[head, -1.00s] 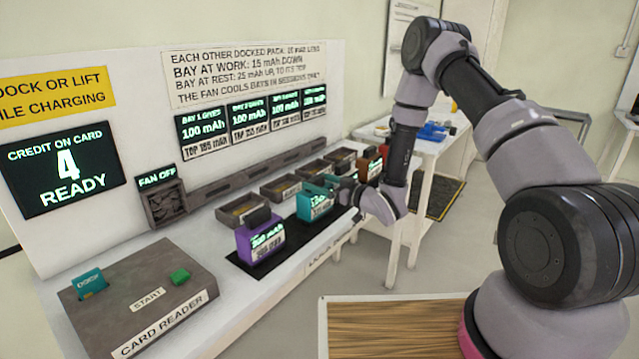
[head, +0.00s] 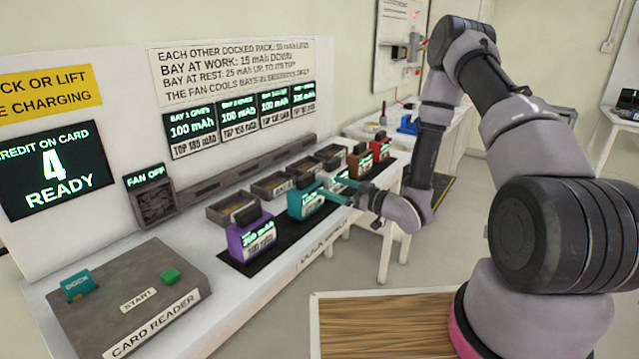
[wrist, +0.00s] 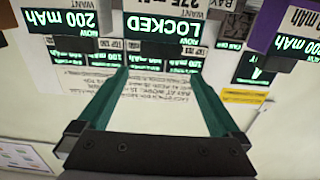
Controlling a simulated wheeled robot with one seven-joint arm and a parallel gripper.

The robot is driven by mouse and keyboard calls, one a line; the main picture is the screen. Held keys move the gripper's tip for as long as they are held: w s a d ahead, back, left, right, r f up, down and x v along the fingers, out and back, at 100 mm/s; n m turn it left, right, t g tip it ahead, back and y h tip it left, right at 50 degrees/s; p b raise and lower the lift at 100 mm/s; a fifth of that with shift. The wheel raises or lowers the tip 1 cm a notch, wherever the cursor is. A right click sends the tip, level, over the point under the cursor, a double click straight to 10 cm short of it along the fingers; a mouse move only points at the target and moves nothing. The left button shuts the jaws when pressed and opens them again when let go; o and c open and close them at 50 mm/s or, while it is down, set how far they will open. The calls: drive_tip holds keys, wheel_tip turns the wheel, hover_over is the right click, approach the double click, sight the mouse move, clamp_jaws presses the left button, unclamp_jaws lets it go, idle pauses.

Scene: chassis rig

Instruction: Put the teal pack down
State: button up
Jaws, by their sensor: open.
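The teal pack (head: 303,205) stands upright on the black strip at the front of the bench, just right of the purple pack (head: 250,238). My gripper (head: 328,189) is open, with its teal fingers at the right of the teal pack in the head view. Whether they touch it is hard to tell there. In the wrist view, my gripper (wrist: 161,72) has its fingers spread with nothing between them. A pack display reading LOCKED (wrist: 163,28) lies beyond the fingertips, upside down. The pack's body is mostly cut off there.
More packs stand further along, including an orange one (head: 360,162) and a red one (head: 380,150). Grey bays (head: 232,207) line up behind the strip. A card reader (head: 130,295) sits at the left; its neighbouring screen (head: 52,168) reads READY.

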drive_tip(key=w+d+r+m+h, duration=0.3)
drive_tip(key=w+d+r+h, duration=0.35)
drive_tip(key=d+r, duration=0.35)
drive_tip(key=s+d+r+m+h, duration=0.35)
drive_tip(key=d+r+h, duration=0.35)
drive_tip(key=r, duration=0.5)
drive_tip(key=s+d+r+m+g, duration=0.1)
drive_tip(key=s+d+r+m, duration=0.1)
drive_tip(key=s+r+m, duration=0.3)
drive_tip(key=s+d+r+g, duration=0.15)
drive_tip(key=s+r, duration=0.25)
drive_tip(key=s, duration=0.4)
drive_tip(key=s+a+r+m, duration=0.1)
drive_tip(key=s, duration=0.6)
drive_tip(key=s+a+r+m+g+y, duration=0.1)
drive_tip(key=s+a+r+m, duration=0.1)
drive_tip(key=s, duration=0.6)
drive_tip(key=shift+a+r, duration=0.15)
drive_tip(key=shift+r, duration=0.1)
